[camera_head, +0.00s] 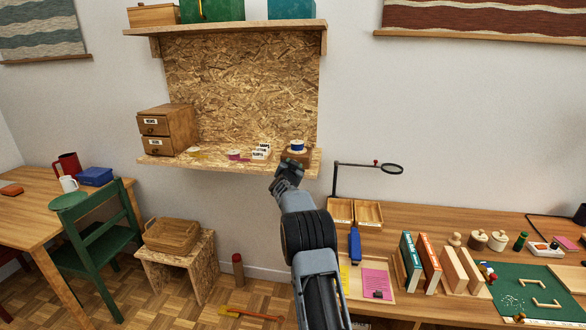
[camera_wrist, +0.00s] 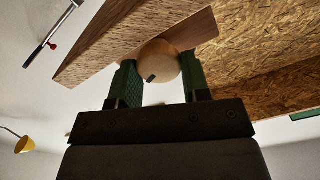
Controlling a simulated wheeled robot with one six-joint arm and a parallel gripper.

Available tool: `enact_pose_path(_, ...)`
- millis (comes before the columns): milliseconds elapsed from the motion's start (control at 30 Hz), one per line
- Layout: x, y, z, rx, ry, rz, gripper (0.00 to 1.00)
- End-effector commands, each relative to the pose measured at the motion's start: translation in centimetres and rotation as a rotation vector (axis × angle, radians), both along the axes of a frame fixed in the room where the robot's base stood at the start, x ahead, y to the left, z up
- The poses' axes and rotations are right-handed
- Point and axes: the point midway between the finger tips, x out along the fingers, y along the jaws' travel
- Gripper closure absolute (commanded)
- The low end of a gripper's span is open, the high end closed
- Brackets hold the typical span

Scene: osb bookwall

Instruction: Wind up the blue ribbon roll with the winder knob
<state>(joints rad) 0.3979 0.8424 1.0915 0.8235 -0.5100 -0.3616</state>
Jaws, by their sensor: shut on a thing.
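The blue ribbon roll (camera_head: 297,145) sits on a small wooden winder block (camera_head: 302,155) near the right end of the lower chipboard shelf (camera_head: 220,167). My gripper (camera_head: 287,170) is at the shelf's front edge, just in front of the winder. In the wrist view, the green fingers of my gripper (camera_wrist: 155,72) are on either side of the round pale wooden winder knob (camera_wrist: 162,60) and are shut on it. The knob has a small dark mark on its face. The block's brown wood (camera_wrist: 197,32) shows behind the knob. The ribbon roll is hidden in the wrist view.
White labelled cards (camera_head: 261,151) and a pink roll (camera_head: 234,155) lie on the shelf, left of the winder. A wooden drawer box (camera_head: 167,130) stands at its left end. The workbench (camera_head: 440,220) is crowded.

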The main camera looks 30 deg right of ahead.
Motion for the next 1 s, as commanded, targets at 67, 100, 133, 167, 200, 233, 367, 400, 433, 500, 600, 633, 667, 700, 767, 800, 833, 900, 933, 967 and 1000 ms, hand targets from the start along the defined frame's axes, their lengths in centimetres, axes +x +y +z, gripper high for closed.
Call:
enact_pose_path(67,-0.02,-0.02,0.0,0.001,-0.001,0.0,0.81)
enact_pose_path(100,-0.01,-0.01,0.01,0.002,-0.001,-0.001,0.81)
enact_pose_path(133,-0.02,-0.02,0.01,0.002,-0.001,-0.001,0.81)
enact_pose_path(167,-0.02,-0.02,0.0,0.002,-0.001,-0.001,0.81)
enact_pose_path(200,-0.02,-0.02,0.0,0.002,-0.001,-0.001,0.81)
enact_pose_path(233,-0.02,-0.02,0.0,0.002,-0.001,-0.001,0.81)
enact_pose_path(367,-0.01,-0.02,0.0,0.001,-0.001,0.0,0.51)
enact_pose_path(400,-0.01,-0.02,0.0,0.001,-0.001,0.0,0.47)
enact_pose_path(433,-0.01,-0.02,0.0,0.001,-0.001,0.0,0.44)
enact_pose_path(500,-0.01,-0.01,0.01,0.001,-0.001,0.0,0.38)
enact_pose_path(600,-0.01,-0.01,0.01,0.001,-0.001,0.0,0.31)
enact_pose_path(633,-0.01,-0.01,0.01,0.001,-0.001,0.0,0.31)
enact_pose_path(667,-0.01,-0.01,0.01,0.001,-0.001,0.0,0.31)
enact_pose_path(700,-0.01,-0.01,0.01,0.0,0.0,0.0,0.31)
enact_pose_path(767,0.0,0.0,0.0,0.0,0.0,0.0,0.31)
enact_pose_path(800,-0.02,0.02,0.0,0.0,0.0,0.0,0.31)
enact_pose_path(833,-0.05,0.05,0.0,0.0,0.0,0.0,0.31)
enact_pose_path(900,-0.22,0.25,0.04,0.0,0.0,0.001,0.31)
enact_pose_path(933,-0.35,0.38,0.0,0.0,0.0,0.001,0.31)
enact_pose_path(967,-0.5,0.54,-0.06,0.001,0.001,0.0,0.31)
enact_pose_path(1000,-0.77,0.81,-0.04,0.001,0.0,0.001,0.31)
